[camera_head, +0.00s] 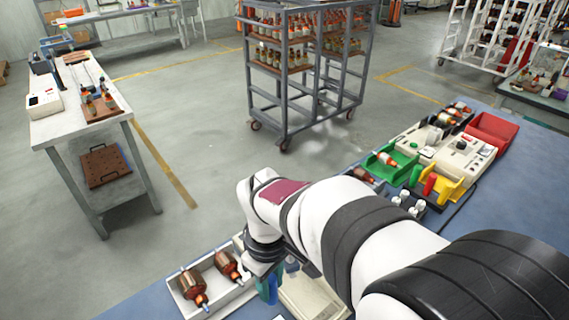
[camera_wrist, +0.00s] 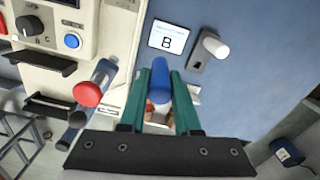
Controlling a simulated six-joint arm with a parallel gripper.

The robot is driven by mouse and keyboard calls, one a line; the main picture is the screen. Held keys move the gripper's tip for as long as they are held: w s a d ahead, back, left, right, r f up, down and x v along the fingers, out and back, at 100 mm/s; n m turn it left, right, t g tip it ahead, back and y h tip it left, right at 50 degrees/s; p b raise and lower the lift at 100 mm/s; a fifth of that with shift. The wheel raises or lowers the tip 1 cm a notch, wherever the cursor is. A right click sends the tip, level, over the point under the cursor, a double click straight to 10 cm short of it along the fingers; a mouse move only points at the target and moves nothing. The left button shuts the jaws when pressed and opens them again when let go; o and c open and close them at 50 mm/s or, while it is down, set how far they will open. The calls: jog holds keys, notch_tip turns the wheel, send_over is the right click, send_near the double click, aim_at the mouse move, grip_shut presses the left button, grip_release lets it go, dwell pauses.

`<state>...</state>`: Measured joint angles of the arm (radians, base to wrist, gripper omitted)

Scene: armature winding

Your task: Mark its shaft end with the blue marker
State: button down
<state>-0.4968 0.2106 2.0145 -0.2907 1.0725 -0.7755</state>
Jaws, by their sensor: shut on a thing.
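My gripper (camera_wrist: 160,85) is shut on the blue marker (camera_wrist: 159,80), which sits between its two teal fingers in the wrist view. In the head view, the teal fingers of my gripper (camera_head: 268,288) show just right of a white tray (camera_head: 182,300) at the bottom. Two copper-wound armatures lie in that tray: a nearer one (camera_head: 193,284) and a farther one (camera_head: 228,265). The nearer one's shaft end (camera_head: 205,307) points toward the front and looks bluish; I cannot tell whether that is ink. The marker's tip is not clear.
A green bin (camera_head: 383,163), yellow bin (camera_head: 447,187) and red bin (camera_head: 493,132) stand at right.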

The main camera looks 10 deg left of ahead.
jog(key=w+a+r, duration=0.2)
jog(key=w+a, duration=0.5)
jog(key=a, duration=0.1)
notch_tip(320, 180, down, 8)
jog(key=shift+a+f, duration=0.1)
jog(key=shift+f, duration=0.1)
jog(key=shift+s+f, duration=0.1)
jog(key=shift+f, duration=0.35)
dwell(1.7)
notch_tip(320, 180, up, 6)
dwell(0.6)
